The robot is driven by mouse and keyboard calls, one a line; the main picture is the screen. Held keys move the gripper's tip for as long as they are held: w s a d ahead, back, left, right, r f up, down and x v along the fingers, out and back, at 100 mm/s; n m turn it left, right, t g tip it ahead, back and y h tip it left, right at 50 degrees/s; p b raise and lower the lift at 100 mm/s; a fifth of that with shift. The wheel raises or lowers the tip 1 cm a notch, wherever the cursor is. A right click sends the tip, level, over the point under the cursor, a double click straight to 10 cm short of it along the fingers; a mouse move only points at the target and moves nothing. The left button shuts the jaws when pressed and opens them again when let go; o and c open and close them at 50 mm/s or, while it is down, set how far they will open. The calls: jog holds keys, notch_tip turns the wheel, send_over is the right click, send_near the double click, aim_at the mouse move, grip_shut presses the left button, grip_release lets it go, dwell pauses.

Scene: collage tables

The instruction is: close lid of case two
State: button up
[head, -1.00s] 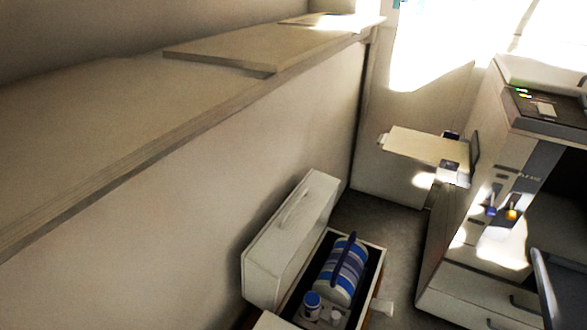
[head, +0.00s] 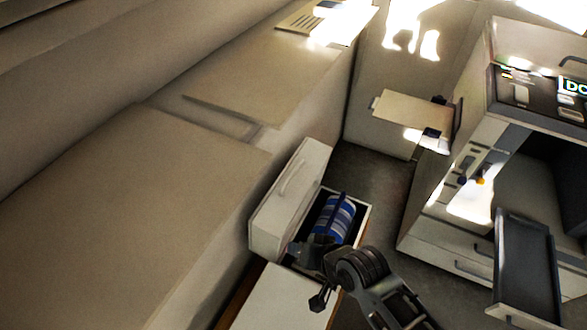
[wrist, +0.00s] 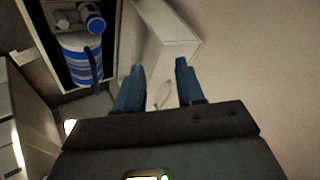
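An open case (head: 367,212) stands low beside the wall, with a blue-and-white striped cylinder (head: 338,220) inside. Its white lid (head: 290,200) with a handle stands raised on the left side. I cannot tell from any label that this is case two. In the wrist view the lid (wrist: 172,38) and its handle lie beyond my gripper (wrist: 159,68). The two blue fingers are spread apart with nothing held between them. In the head view my gripper (head: 305,254) is at the near end of the case, by the lid's lower end, and partly hides it; contact is unclear.
A flat white surface (head: 275,300) lies in front of the case. A long counter (head: 110,200) runs along the left. A cabinet (head: 430,240) with a dark pulled-out tray (head: 527,265) stands right. Grey floor (head: 375,170) is free between.

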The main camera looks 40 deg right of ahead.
jog(key=w+d+m+g, duration=0.25)
jog(key=w+d, duration=0.45)
jog(key=w, duration=0.4)
jog(key=m+g+y, duration=0.1)
jog(key=m+g, duration=0.1)
send_near(292, 176)
jog(key=shift+x, duration=3.9)
jog(key=shift+w, duration=0.1)
grip_shut()
